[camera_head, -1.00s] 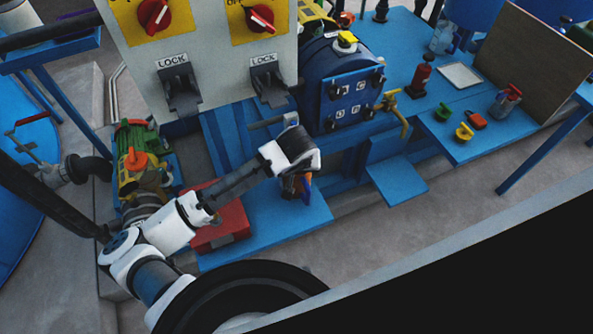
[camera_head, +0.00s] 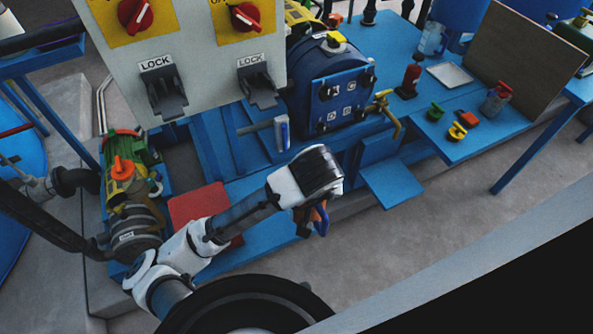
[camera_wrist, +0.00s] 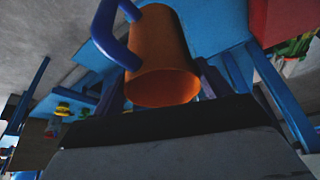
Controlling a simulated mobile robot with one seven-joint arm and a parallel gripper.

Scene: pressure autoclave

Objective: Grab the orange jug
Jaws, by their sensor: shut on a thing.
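The orange jug (camera_wrist: 162,55) with its blue handle fills the upper middle of the wrist view. It is tipped in that picture, with its open mouth toward the camera. My gripper (camera_wrist: 163,84) is shut on it, one dark finger on each side of the body. In the head view my gripper (camera_head: 306,222) hangs below the white and black wrist. A bit of the blue handle (camera_head: 323,219) shows beside it, and the wrist hides most of the jug. The jug appears clear of the blue platform (camera_head: 262,206), near its right end.
A red box (camera_head: 199,204) sits on the platform behind my forearm. A grey control panel (camera_head: 205,65) hangs above. The blue autoclave (camera_head: 335,85) stands behind, with a low blue step (camera_head: 393,184) to the right. Open floor (camera_head: 440,215) lies to the right.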

